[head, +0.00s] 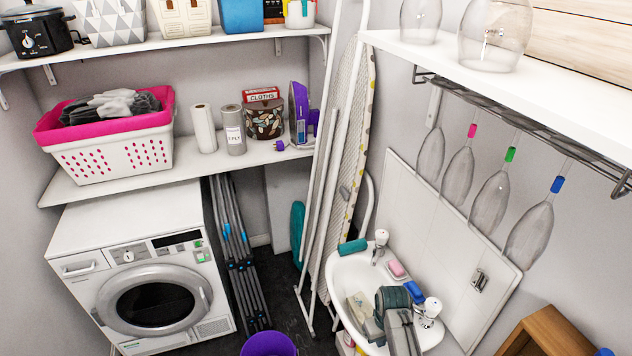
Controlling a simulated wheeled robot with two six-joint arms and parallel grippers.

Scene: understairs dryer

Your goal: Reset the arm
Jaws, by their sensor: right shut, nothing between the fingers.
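My right gripper (374,318) is low in the head view, over the white washbasin (340,268). It is shut and holds nothing. The grey arm links beside it reach the bottom edge of the picture and hide part of the basin. The exact outline of its fingertips is hard to make out against the things in the basin. My left gripper is not in view.
Two taps, a pink soap (396,268) and a teal roll (352,247) sit around the basin. A purple bucket (268,345) stands on the floor left of it. A washing machine (150,290), an ironing board (352,150) and a shelf (540,92) bound the space.

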